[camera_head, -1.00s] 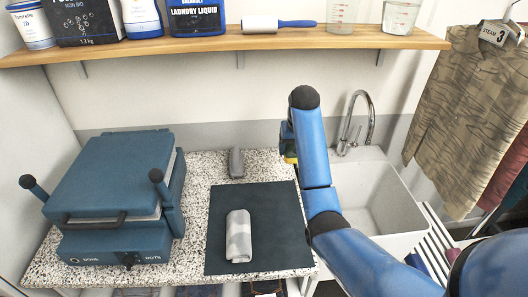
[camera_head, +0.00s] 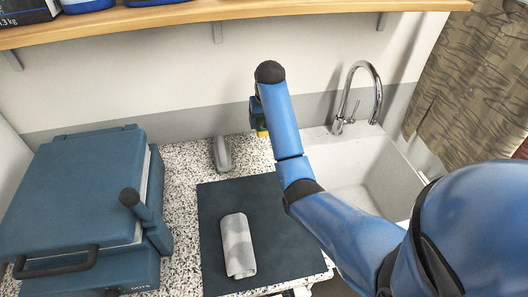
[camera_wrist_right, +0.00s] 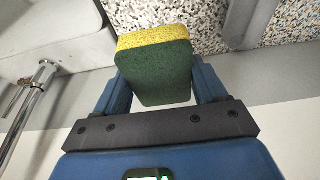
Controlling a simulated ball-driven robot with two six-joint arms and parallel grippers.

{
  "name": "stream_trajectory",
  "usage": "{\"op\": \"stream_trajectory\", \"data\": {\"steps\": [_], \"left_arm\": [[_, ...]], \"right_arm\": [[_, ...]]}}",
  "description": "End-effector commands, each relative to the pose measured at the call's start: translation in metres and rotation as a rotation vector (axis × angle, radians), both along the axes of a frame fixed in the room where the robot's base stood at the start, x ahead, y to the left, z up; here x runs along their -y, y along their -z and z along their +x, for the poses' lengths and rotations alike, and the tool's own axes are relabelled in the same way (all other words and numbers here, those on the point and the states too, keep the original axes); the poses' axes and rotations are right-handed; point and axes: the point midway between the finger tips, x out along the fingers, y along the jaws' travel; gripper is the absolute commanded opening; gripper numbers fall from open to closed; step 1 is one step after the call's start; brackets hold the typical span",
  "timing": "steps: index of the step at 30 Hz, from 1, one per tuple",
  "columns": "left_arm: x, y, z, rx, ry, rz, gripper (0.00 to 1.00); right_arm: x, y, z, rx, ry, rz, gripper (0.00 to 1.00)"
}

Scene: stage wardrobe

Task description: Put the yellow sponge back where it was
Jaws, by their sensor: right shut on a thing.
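The yellow sponge (camera_wrist_right: 155,72) has a yellow layer and a dark green layer. In the right wrist view it sits between the fingers of my right gripper (camera_wrist_right: 160,88), which is shut on it. In the head view only a small yellow bit of the sponge (camera_head: 262,133) shows beside my right arm. My right gripper (camera_head: 256,112) is mostly hidden there behind its own arm, between the counter and the sink. The sponge appears held up, apart from the speckled counter. My left gripper is not in view.
A dark mat (camera_head: 275,241) with a rolled grey cloth (camera_head: 238,246) lies on the speckled counter (camera_head: 183,184). A grey object (camera_head: 222,154) stands behind the mat. A blue press (camera_head: 75,190) fills the left side. The sink (camera_head: 375,175) and faucet (camera_head: 348,100) are right. A shelf (camera_head: 216,14) runs above.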

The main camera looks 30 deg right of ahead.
Motion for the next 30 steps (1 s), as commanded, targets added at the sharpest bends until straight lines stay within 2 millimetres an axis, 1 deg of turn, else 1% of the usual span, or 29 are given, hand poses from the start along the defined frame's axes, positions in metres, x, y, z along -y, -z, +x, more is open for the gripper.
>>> {"op": "stream_trajectory", "data": {"steps": [1,6,10,13,20,27,30], "left_arm": [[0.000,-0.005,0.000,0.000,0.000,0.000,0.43],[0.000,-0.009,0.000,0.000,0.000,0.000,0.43],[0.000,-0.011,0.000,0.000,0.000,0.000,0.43],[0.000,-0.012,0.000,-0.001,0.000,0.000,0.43],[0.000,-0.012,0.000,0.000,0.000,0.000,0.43],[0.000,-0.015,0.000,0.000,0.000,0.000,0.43],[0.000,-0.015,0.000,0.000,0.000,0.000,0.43]], "right_arm": [[0.000,0.011,-0.001,-0.005,0.000,0.001,0.47],[0.000,0.051,-0.001,-0.004,0.000,0.001,0.47],[0.000,0.073,-0.001,-0.002,0.000,0.001,0.47],[0.000,0.084,0.000,0.000,0.000,0.000,0.47],[0.000,0.097,0.000,0.000,0.000,0.000,0.47],[0.000,0.126,0.000,-0.001,0.000,0.000,0.47],[0.000,0.132,0.000,0.001,0.000,0.000,0.47]]}}
